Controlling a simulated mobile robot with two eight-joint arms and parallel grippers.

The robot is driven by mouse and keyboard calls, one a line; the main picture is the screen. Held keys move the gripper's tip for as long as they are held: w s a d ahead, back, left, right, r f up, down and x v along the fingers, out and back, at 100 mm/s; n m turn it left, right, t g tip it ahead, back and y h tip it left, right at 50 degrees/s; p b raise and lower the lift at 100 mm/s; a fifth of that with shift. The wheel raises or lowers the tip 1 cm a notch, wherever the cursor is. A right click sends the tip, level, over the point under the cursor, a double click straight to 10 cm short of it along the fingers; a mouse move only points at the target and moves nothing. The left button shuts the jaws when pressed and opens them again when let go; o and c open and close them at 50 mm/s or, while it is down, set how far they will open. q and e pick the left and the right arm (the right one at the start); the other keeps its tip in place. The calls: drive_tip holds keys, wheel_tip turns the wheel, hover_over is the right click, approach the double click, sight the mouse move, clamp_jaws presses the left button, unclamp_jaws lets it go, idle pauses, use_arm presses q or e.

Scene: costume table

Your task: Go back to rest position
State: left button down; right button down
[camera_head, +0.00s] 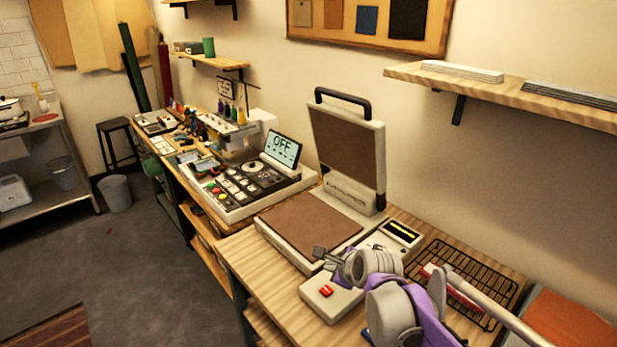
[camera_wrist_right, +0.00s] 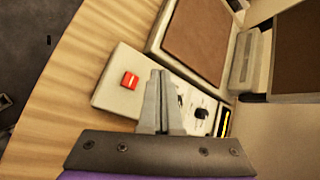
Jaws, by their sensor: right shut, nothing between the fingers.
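My right gripper (camera_head: 325,257) is over the control box (camera_head: 332,298) at the front of the heat press. In the right wrist view its two fingers (camera_wrist_right: 155,100) are together with nothing between them. The box carries a red switch (camera_head: 326,291), which also shows in the right wrist view (camera_wrist_right: 130,80), just left of the fingers. The fingers hide part of the box and its knobs. The heat press (camera_head: 350,165) stands open, with its upper plate raised and its brown lower pad (camera_head: 310,228) bare. My left gripper is in neither view.
A wire rack (camera_head: 455,275) lies to the right of the box, partly behind my right arm. A wall shelf (camera_head: 500,85) hangs above right.

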drive_tip(key=s+d+f+n+g+h, duration=0.1)
drive_tip(key=s+d+f+n, duration=0.2)
drive_tip(key=s+n, duration=0.4)
drive_tip(key=s+d+f+n+g+h, duration=0.1)
drive_tip(key=s+d+f+n, duration=0.1)
drive_tip(key=s+n, duration=0.5)
drive_tip(key=s+d+f+n+g+h, duration=0.1)
drive_tip(key=s+d+f+n, duration=0.2)
drive_tip(key=s+n, duration=0.5)
drive_tip(key=shift+s+d+f, duration=0.1)
drive_tip(key=shift+s+d, duration=0.15)
drive_tip(key=shift+s, duration=0.75)
drive_tip(key=shift+s+d+f, duration=0.1)
drive_tip(key=shift+s+d, duration=0.1)
drive_tip(key=shift+s, duration=0.85)
drive_tip(key=shift+s+d+f, duration=0.1)
drive_tip(key=shift+s+d, duration=0.15)
drive_tip(key=shift+s, duration=0.75)
